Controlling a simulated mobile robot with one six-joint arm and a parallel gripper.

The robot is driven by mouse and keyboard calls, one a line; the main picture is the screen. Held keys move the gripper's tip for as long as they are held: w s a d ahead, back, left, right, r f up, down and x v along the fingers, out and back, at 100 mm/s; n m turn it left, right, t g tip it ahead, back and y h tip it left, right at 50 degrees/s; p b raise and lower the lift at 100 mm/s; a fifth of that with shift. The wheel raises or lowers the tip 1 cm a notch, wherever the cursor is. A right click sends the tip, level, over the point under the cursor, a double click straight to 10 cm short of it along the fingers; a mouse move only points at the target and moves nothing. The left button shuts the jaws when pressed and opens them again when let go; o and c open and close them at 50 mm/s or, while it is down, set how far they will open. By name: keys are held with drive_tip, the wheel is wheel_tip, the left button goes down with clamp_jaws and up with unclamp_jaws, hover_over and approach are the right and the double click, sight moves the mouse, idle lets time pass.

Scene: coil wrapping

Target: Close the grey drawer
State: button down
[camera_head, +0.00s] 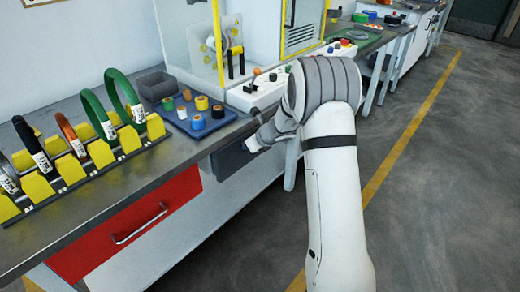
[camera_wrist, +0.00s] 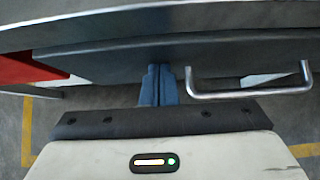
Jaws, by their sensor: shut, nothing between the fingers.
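The grey drawer (camera_head: 232,160) is under the bench top, right of the red drawer. Its front (camera_wrist: 100,62) spans the wrist view, with a metal bar handle (camera_wrist: 245,93) at the right. How far the drawer stands out is hard to tell. My gripper (camera_head: 254,143) is at the drawer front in the head view, partly hidden by my arm. In the wrist view my gripper's blue-grey fingers (camera_wrist: 158,70) are together and empty. They point at the drawer front, left of the handle, and reach its lower edge; contact cannot be told.
The red drawer (camera_head: 130,232) with a bar handle is to the left. On the bench (camera_head: 75,210) are a yellow rack with coils (camera_head: 85,160), a blue tray (camera_head: 185,121) with coloured parts and a grey bin (camera_head: 155,84). The floor to the right (camera_head: 450,180) is clear.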

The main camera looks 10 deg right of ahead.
drive_tip(key=shift+w+a+r+p, duration=0.15)
drive_tip(key=shift+w+a, duration=0.15)
drive_tip(key=shift+w, duration=0.25)
drive_tip(key=shift+w+a+r+p, duration=0.15)
drive_tip(key=shift+w+a, duration=0.15)
drive_tip(key=shift+w, duration=0.2)
